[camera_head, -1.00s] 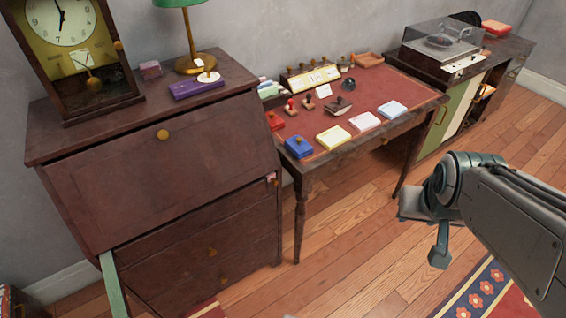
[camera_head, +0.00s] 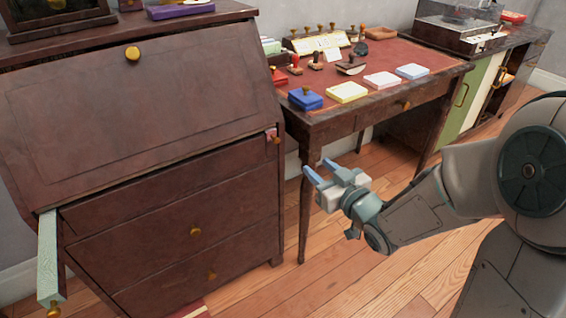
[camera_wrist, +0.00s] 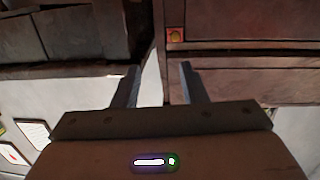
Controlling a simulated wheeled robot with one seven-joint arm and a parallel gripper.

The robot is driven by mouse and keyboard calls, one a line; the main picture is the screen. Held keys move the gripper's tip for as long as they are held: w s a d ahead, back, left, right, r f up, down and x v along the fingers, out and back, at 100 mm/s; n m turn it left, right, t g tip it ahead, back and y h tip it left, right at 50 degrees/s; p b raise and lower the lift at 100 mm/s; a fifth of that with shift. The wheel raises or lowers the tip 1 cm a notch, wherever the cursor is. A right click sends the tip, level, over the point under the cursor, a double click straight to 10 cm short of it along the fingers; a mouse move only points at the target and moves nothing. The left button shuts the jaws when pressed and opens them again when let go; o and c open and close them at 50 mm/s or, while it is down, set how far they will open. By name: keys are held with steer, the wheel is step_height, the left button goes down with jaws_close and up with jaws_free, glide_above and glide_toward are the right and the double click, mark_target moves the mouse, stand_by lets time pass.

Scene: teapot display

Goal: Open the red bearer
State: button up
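The red bearer (camera_head: 271,135) is a small reddish end piece with a brass knob, at the upper right corner of the dark wooden bureau (camera_head: 150,200). It looks pushed in, nearly flush with the front. In the wrist view the red bearer (camera_wrist: 175,35) is ahead, slightly right of the middle between the fingertips. My gripper (camera_head: 317,170) is open and empty, right of and below the bearer and apart from it. In the wrist view my gripper (camera_wrist: 159,68) shows both fingers spread with nothing between them. The bureau's slanted lid (camera_head: 140,130) is closed.
A pale green bearer (camera_head: 48,258) with a brass knob sticks out at the bureau's left. A writing table (camera_head: 410,102) with stamps and coloured pads stands close right of the bureau; its front leg (camera_head: 304,215) is near my gripper.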

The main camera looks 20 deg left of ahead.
steer(key=a+f+y, duration=0.1)
steer(key=b, duration=0.4)
glide_toward(278, 142)
steer(key=shift+n+y, duration=0.3)
steer(key=x, duration=0.8)
steer(key=shift+w+f, duration=0.1)
jaws_close()
